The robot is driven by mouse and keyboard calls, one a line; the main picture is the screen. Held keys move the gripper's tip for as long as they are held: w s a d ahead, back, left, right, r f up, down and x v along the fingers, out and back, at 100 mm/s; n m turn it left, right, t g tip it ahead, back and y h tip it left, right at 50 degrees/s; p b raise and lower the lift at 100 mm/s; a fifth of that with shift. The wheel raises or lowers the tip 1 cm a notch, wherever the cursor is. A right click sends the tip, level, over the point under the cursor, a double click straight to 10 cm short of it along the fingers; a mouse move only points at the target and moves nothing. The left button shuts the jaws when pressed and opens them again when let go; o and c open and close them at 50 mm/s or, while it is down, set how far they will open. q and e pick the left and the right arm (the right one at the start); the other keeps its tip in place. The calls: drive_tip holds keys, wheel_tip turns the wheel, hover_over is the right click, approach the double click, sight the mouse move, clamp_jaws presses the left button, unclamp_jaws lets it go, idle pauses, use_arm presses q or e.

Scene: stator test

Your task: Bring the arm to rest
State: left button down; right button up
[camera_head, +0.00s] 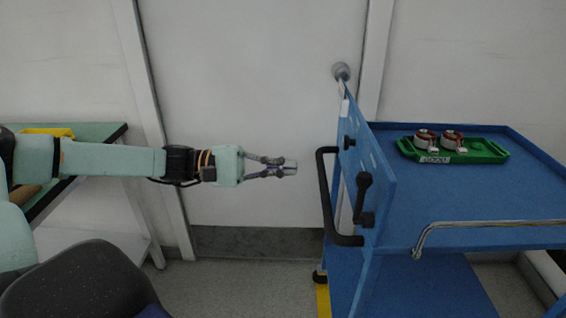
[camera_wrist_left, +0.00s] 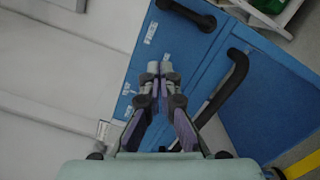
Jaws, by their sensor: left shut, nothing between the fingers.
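My left arm (camera_head: 115,161) reaches in from the left in the head view, stretched out level. Its gripper (camera_head: 290,167) is shut and empty, in front of the white door and a short way left of the blue trolley's black handle. In the left wrist view the gripper (camera_wrist_left: 158,70) also shows shut, its fingertips together, with the trolley's blue panel (camera_wrist_left: 195,55) beyond them. My right gripper is in neither view.
The blue trolley (camera_head: 470,205) stands at the right, its black handle (camera_head: 328,200) facing the gripper. A green tray (camera_head: 490,152) on it holds two stators (camera_head: 425,139). A green-topped table (camera_head: 95,132) and a dark chair (camera_head: 80,285) are at the left.

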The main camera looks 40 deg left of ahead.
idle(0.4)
use_arm(q)
wheel_tip(320, 180, down, 19)
drive_tip(key=s+g+y, duration=0.2)
drive_tip(key=g+y, duration=0.1)
drive_tip(key=y, duration=1)
drive_tip(key=s+d+f+m+g+y, duration=0.1)
drive_tip(key=s+d+f+m+g, duration=0.1)
drive_tip(key=s, duration=0.6)
drive_tip(key=s+d+f+m+g+y, duration=0.1)
drive_tip(key=s+d+f+m+g, duration=0.1)
drive_tip(key=s+d+f+m, duration=0.2)
drive_tip(key=s+d+f+m+g+y, duration=0.1)
drive_tip(key=s+f+m, duration=0.3)
drive_tip(key=s, duration=0.9)
wheel_tip(320, 180, down, 4)
drive_tip(key=shift+s+d+r+g, duration=0.25)
drive_tip(key=shift+s+d+g, duration=0.2)
drive_tip(key=shift+d, duration=0.45)
